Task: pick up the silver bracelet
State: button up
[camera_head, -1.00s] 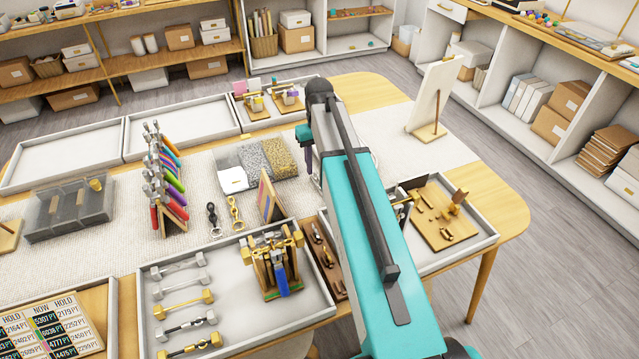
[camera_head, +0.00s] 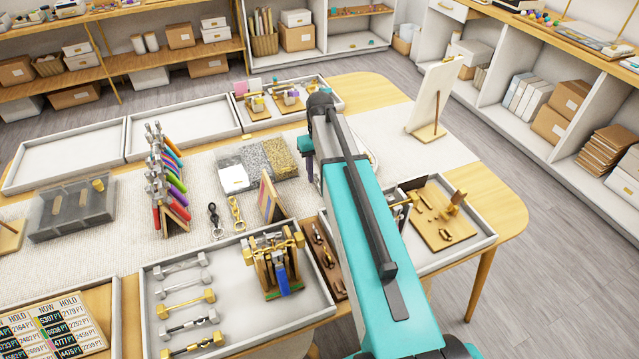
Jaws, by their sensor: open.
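A short silver-and-dark chain piece (camera_head: 215,220) lies on the pale mat, left of a similar gold one (camera_head: 238,214). It may be the silver bracelet, but it is too small to be sure. My teal arm reaches over the right half of the table.
A rack of coloured tools (camera_head: 165,180) stands left of the chains. A clear bin of beads (camera_head: 284,158) is behind them, and a small upright board (camera_head: 270,198) is to their right. The front tray (camera_head: 230,312) holds bars and a stand. A white panel (camera_head: 432,95) stands at back right.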

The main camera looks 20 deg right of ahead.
jog(key=shift+f+p, duration=0.4)
jog(key=shift+f, duration=1.05)
jog(key=shift+c, duration=0.2)
grip_shut()
